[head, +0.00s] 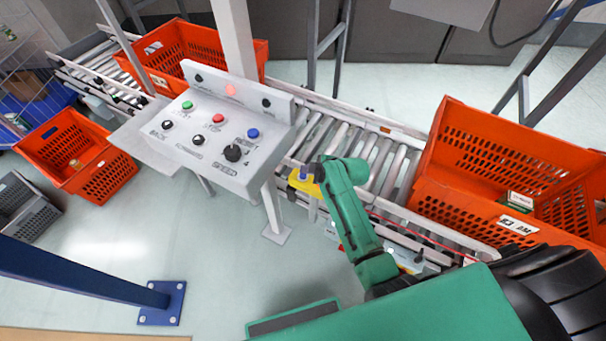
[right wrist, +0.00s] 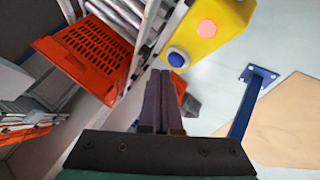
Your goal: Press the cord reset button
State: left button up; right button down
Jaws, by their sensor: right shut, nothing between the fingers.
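A yellow box (head: 306,187) with a blue button (head: 303,172) on top sits at the near side of the conveyor. In the right wrist view, the yellow box (right wrist: 216,22) shows the blue button (right wrist: 176,58) and a round pink-red spot. My right gripper (right wrist: 160,76) is shut and empty, its fingertips just below the blue button in that picture; I cannot tell whether they touch. In the head view its fingers are mostly hidden beside the box. My left gripper is not in view.
A grey control panel (head: 185,148) with several buttons, one of them blue (head: 253,133), stands left of the box. Orange totes stand on the conveyor, one at the right (head: 480,160) and one at the back (head: 190,50). Another tote (head: 75,150) is at the left. Open floor lies in front.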

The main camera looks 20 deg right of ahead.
jog(key=shift+f, duration=0.4)
jog(key=shift+f+b, duration=0.45)
jog(key=shift+f, duration=0.05)
dwell(0.6)
dwell(0.3)
jog(key=shift+r+p, duration=0.9)
jog(key=shift+r, duration=0.1)
notch_tip(320, 180, up, 5)
jog(key=p, duration=0.5)
